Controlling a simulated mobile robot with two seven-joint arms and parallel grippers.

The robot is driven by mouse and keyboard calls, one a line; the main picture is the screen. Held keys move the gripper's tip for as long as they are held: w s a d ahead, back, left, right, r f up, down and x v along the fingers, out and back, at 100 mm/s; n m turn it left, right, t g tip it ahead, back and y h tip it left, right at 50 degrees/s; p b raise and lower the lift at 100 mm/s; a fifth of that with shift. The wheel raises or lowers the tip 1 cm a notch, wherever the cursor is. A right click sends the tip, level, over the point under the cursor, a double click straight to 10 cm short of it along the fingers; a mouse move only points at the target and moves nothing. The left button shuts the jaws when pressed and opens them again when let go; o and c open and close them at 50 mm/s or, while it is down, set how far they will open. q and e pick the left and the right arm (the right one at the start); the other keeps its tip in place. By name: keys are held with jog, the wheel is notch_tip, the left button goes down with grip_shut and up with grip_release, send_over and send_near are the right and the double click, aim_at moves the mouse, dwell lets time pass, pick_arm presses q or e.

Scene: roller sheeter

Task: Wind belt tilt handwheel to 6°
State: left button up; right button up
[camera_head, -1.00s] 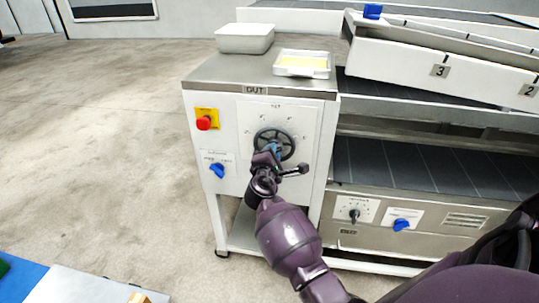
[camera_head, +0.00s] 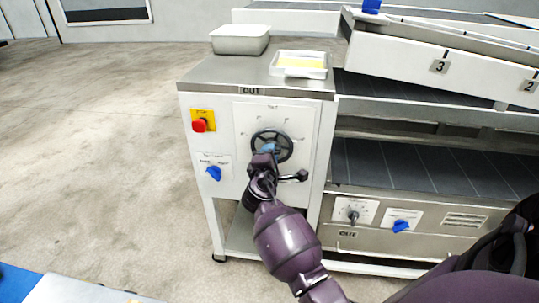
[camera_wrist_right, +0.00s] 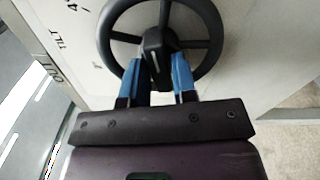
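The black belt tilt handwheel (camera_head: 287,146) is a spoked ring on the white front panel of the OUT-end cabinet, below small scale marks too fine to read in the head view. In the right wrist view the handwheel (camera_wrist_right: 213,40) fills the top middle, with "TILT" and a "4" mark printed to its left. My right gripper (camera_wrist_right: 158,72) has its blue fingers on either side of the wheel's dark knob (camera_wrist_right: 156,42) and appears shut on it. In the head view my right gripper (camera_head: 267,150) covers the wheel's lower part. My left gripper is not in view.
A red stop button (camera_head: 200,125) and a blue switch (camera_head: 214,173) sit left of the wheel. A grey tub (camera_head: 240,40) and a tray with yellow contents (camera_head: 300,64) stand on the cabinet top. The sheeter's belts extend right. Open floor lies left.

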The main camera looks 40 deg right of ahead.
jog(key=shift+o, duration=1.4)
jog(key=shift+a, duration=0.1)
pick_arm(q)
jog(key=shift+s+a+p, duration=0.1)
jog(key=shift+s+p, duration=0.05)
jog(key=shift+p, duration=0.3)
pick_arm(e)
jog(key=v, duration=1)
jog(key=shift+s+a, duration=0.2)
jog(key=shift+s, duration=0.15)
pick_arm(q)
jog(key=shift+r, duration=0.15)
